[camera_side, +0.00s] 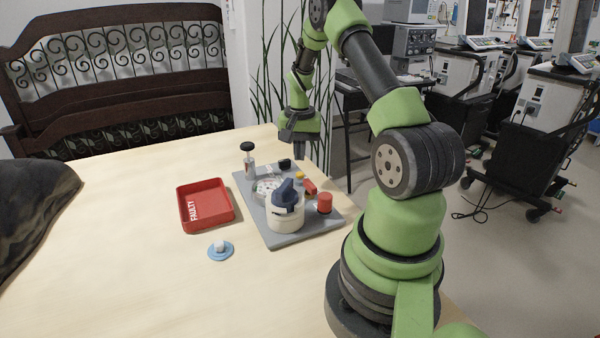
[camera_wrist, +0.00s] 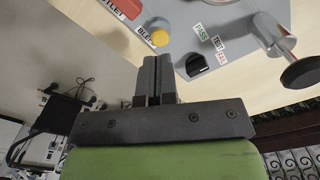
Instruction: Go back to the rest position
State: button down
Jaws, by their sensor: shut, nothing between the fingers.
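My gripper (camera_side: 299,146) hangs above the table just past the far edge of a grey board. In the wrist view my gripper (camera_wrist: 157,62) has its two dark fingers together with nothing between them. The grey board (camera_side: 318,224) carries a white cylinder with a dark blue knob (camera_side: 286,207), a red cylinder (camera_side: 325,203), a yellow knob (camera_side: 300,176) and a black-topped plunger (camera_side: 248,158). In the wrist view the yellow knob (camera_wrist: 159,37) and a black knob (camera_wrist: 196,64) lie beyond the fingertips, apart from them.
A red tray marked FAULTY (camera_side: 224,217) stands left of the board. A blue disc with a white top (camera_side: 221,250) lies in front of the tray. A dark cushion (camera_side: 36,205) is at the far left. The table's front left is clear. Equipment carts stand on the floor at right.

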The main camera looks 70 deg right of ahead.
jog(key=shift+r, duration=0.8)
jog(key=shift+w+a+r, duration=0.15)
jog(key=shift+r, duration=0.1)
jog(key=w+a+r+n+t, duration=0.2)
jog(key=a+r+n+t, duration=0.25)
jog(key=a+r, duration=1.25)
jog(key=s+a+r+n+t+y, duration=0.2)
jog(key=s+a+n, duration=0.4)
jog(key=s+a, duration=0.5)
jog(key=shift+s+a+r+t, duration=0.2)
jog(key=shift+a+r+t, duration=0.15)
jog(key=shift+a+r, duration=0.6)
jog(key=shift+f+n, duration=0.1)
jog(key=shift+n, duration=0.15)
